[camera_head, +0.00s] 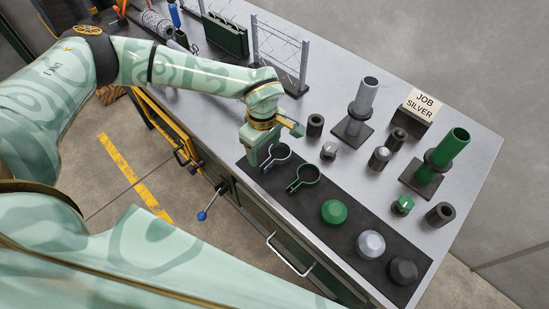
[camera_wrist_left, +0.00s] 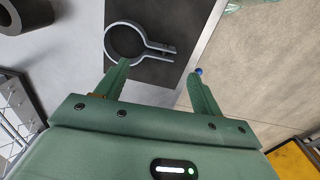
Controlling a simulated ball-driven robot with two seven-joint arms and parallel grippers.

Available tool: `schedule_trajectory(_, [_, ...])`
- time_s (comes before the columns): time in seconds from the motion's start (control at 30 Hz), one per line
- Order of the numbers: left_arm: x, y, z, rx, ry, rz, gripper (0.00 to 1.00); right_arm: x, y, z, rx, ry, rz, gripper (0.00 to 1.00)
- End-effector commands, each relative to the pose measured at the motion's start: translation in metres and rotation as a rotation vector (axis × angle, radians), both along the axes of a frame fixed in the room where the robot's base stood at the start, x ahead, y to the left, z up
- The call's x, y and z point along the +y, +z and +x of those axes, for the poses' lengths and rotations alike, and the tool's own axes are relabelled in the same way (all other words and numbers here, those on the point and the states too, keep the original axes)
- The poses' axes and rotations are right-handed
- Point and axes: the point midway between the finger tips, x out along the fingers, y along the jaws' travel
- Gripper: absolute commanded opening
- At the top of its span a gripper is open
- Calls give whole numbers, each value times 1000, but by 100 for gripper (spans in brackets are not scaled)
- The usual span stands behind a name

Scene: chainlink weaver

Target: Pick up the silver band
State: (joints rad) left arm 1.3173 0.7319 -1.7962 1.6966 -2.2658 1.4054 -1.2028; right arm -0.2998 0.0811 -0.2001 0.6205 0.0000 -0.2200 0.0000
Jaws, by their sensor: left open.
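The silver band (camera_head: 288,150) is an open ring with a two-pronged tab. It lies flat on the dark mat (camera_head: 309,206) at the mat's far left end. My left gripper (camera_head: 262,157) is just above and beside it in the head view and hides part of it. In the left wrist view the left gripper (camera_wrist_left: 160,75) is open with nothing between its fingers. There the silver band (camera_wrist_left: 158,47) lies beyond the fingertips, its ring near the left finger and its tab pointing right. My right gripper is not in view.
A green band (camera_head: 292,187) lies beside the silver one, then green (camera_head: 334,212), silver (camera_head: 370,244) and dark (camera_head: 402,271) caps. Behind stand a silver tube (camera_head: 364,97), a green tube (camera_head: 449,148), several small cylinders and a JOB SILVER sign (camera_head: 421,106). A wire rack (camera_head: 281,60) stands behind the gripper.

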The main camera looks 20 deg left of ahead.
Motion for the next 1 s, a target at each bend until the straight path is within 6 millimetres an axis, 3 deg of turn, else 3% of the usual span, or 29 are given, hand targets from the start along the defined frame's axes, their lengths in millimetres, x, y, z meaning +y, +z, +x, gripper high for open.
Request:
schedule_trajectory(0.4, [-7,-53,0,2,2,0,67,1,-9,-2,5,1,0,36])
schedule_trajectory(0.67, [-7,-56,0,0,1,-1,67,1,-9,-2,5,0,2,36])
schedule_trajectory(0.83, [-7,-56,0,0,1,-1,23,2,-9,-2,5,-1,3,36])
schedule_trajectory(0.87, [-7,-56,0,0,1,-1,18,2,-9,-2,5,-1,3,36])
schedule_trajectory(1.0, [-7,-55,0,0,1,-1,17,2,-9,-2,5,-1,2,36])
